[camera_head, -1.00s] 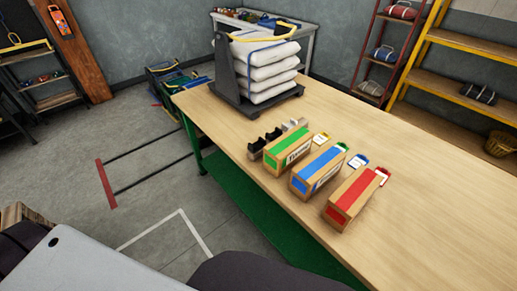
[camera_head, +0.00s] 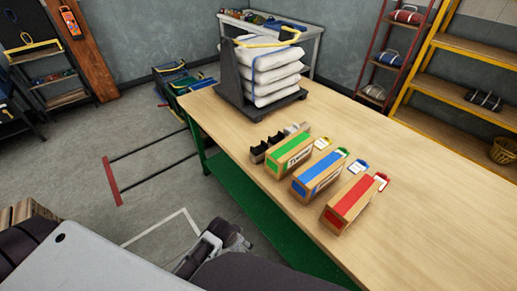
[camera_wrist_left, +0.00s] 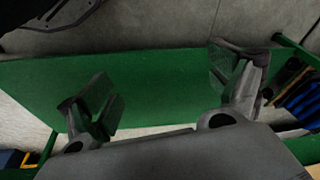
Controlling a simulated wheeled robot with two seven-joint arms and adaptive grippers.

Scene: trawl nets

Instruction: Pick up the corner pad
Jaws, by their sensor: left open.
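A row of small dark blocks (camera_head: 267,148), with a pale one (camera_head: 291,129) at its far end, stands on the wooden table left of the green-topped box; they look like corner pads, but are too small to tell surely. My left gripper (camera_head: 235,240) shows at the lower middle of the head view, off the table's near left side and apart from the row. In the left wrist view the left gripper (camera_wrist_left: 168,92) is open, with nothing between its fingers and a green surface (camera_wrist_left: 160,62) behind them. My right gripper is not in view.
Cardboard boxes with green (camera_head: 289,155), blue (camera_head: 319,173) and red (camera_head: 352,204) tops stand beside the row, with small tags behind them. Strapped white sacks (camera_head: 277,80) rest on a dark stand at the table's far end. The table's right side (camera_head: 440,200) is clear.

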